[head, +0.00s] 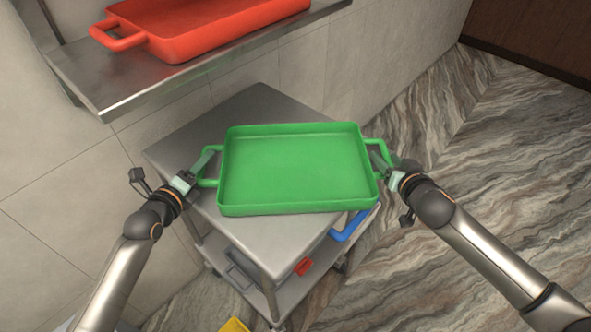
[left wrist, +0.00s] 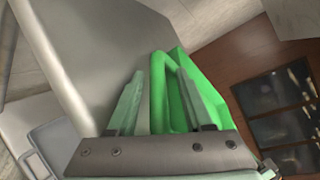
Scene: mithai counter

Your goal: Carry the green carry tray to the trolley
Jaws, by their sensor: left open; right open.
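The green carry tray (head: 295,170) is empty and lies on top of the metal trolley (head: 262,108), turned a little against it, with its right end reaching past the trolley's edge. My left gripper (head: 205,165) is open at the tray's left handle. In the left wrist view the green handle (left wrist: 160,85) passes between the open fingers (left wrist: 150,100). My right gripper (head: 385,165) is open at the tray's right handle. The right fingertips are partly hidden by the handle and tray rim.
A red tray (head: 205,28) sits on a metal wall shelf (head: 120,88) at the upper left. The trolley's lower shelf holds a small red item (head: 302,266) and a blue item (head: 348,228). A yellow object (head: 234,325) is at the bottom. The marble floor at right is clear.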

